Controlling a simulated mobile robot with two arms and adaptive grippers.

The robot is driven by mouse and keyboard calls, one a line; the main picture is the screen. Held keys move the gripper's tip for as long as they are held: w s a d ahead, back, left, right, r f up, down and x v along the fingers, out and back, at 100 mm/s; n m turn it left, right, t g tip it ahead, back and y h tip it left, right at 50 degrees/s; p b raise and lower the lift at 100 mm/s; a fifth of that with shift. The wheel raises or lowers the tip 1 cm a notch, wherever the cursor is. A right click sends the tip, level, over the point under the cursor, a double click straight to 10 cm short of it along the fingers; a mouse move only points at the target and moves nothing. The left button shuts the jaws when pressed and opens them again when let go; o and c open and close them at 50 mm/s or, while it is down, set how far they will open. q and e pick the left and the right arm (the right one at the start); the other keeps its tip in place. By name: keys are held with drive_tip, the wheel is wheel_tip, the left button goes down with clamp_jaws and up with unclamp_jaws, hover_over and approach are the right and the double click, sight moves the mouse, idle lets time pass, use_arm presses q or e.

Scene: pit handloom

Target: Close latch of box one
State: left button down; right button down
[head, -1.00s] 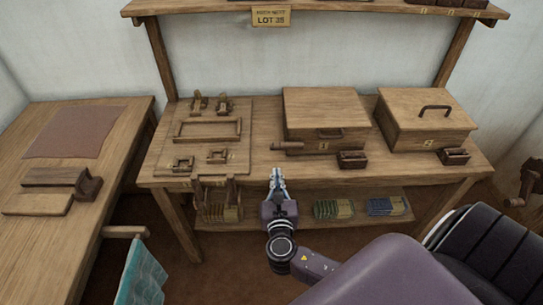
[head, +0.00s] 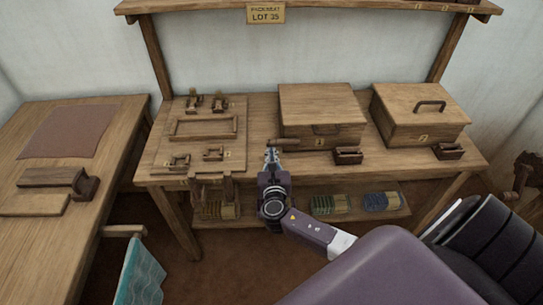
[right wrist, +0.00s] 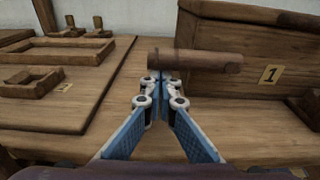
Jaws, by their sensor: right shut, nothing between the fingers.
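Box one (head: 322,105) is a wooden box with its lid down and a tag with "1" on its front. It also shows in the right wrist view (right wrist: 245,45). A round wooden bar (head: 290,143), which looks like its latch, lies level across the lower left of its front and sticks out past the left corner. In the right wrist view the bar (right wrist: 200,61) runs just beyond my fingertips. My right gripper (head: 271,155) is shut and empty, close to the bar's left end; I cannot tell whether they touch. My left gripper is not in view.
Box two (head: 420,110) stands to the right with a handle on its lid. Small dark wooden blocks (head: 348,156) sit before the boxes. A board with wooden frames (head: 203,127) lies to the left. A low shelf (head: 290,216) holds several coloured bundles.

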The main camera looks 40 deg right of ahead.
sight(270, 145)
drive_tip(key=shift+a+r+m, duration=0.1)
drive_tip(key=shift+r+m, duration=0.3)
idle(0.3)
drive_tip(key=shift+r+m, duration=0.3)
drive_tip(key=shift+r+m+y, duration=0.3)
drive_tip(key=shift+r+m, duration=0.5)
drive_tip(key=shift+m, duration=0.2)
drive_tip(key=shift+r+m+t+b, duration=0.3)
drive_tip(key=shift+r+m+t, duration=0.1)
drive_tip(key=shift+r+m, duration=0.7)
drive_tip(key=s+d+r+m+t+b, duration=0.1)
drive_tip(key=s+d+r+m+b, duration=0.2)
drive_tip(key=m, duration=0.8)
drive_tip(key=shift+d+r+t+y+b, duration=0.3)
drive_tip(key=shift+d+r+b, duration=0.6)
drive_tip(key=shift+d+r, duration=0.3)
drive_tip(key=shift+s, duration=0.1)
